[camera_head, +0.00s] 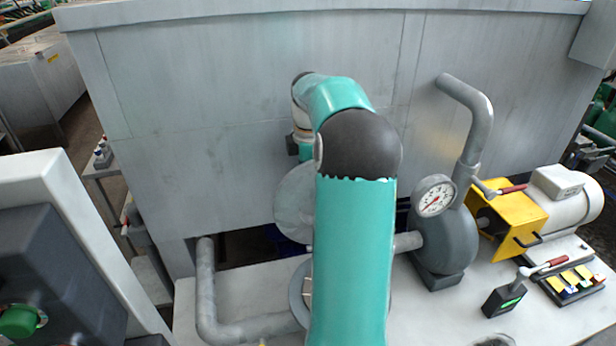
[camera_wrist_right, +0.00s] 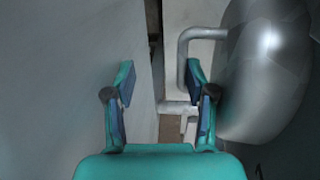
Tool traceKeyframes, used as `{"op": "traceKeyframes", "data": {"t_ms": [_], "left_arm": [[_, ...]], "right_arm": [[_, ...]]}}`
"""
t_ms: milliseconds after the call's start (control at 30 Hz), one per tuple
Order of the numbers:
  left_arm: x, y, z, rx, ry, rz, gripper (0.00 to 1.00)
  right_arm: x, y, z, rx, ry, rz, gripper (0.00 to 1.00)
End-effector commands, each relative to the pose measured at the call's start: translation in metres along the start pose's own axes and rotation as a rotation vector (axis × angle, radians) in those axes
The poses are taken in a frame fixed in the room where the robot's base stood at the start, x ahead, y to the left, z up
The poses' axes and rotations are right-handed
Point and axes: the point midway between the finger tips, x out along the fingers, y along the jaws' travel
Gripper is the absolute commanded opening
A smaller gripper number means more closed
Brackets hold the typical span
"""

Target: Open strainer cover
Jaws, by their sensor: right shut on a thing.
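The strainer cover is a round grey disc (camera_head: 294,203) that stands raised and tilted behind my right arm in the head view. In the right wrist view the cover (camera_wrist_right: 268,70) is a large shiny curved surface beside the right-hand finger. The strainer body (camera_head: 298,288) is mostly hidden below my arm. My right gripper (camera_wrist_right: 160,103) is shut on the cover, its fingers some way apart; the gripped part is not clear. In the head view my arm hides most of this gripper. My left gripper is not in view.
A tall grey tank wall (camera_head: 200,110) stands close behind. A bent pipe (camera_head: 207,290) is left of the strainer. At right are a grey pump (camera_head: 447,240) with a gauge (camera_head: 434,196), a yellow guard (camera_head: 510,215) and a motor (camera_head: 570,200). A panel with a green button (camera_head: 20,320) is front left.

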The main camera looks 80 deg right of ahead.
Motion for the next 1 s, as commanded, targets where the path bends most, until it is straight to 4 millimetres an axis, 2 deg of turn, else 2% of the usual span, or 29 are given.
{"op": "traceKeyframes", "data": {"t_ms": [33,167,367,533,700,833,1000], "left_arm": [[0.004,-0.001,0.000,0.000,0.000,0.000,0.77],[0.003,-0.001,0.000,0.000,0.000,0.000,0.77],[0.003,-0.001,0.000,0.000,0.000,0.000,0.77],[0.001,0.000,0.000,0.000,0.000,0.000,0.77],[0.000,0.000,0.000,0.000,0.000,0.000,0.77],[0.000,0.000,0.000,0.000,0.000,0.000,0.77],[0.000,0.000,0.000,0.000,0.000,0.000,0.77]], "right_arm": [[0.022,-0.003,-0.004,-0.008,0.008,-0.029,0.35],[0.018,-0.003,-0.004,-0.008,0.007,-0.026,0.35],[-0.006,-0.004,-0.005,-0.009,0.007,-0.016,0.35],[-0.041,-0.002,-0.004,-0.006,0.004,0.007,0.35],[-0.067,-0.005,-0.004,-0.004,0.002,0.010,0.35],[-0.079,-0.006,-0.003,-0.002,0.001,0.011,0.35],[-0.085,-0.007,-0.003,-0.001,0.000,0.009,0.35]]}}
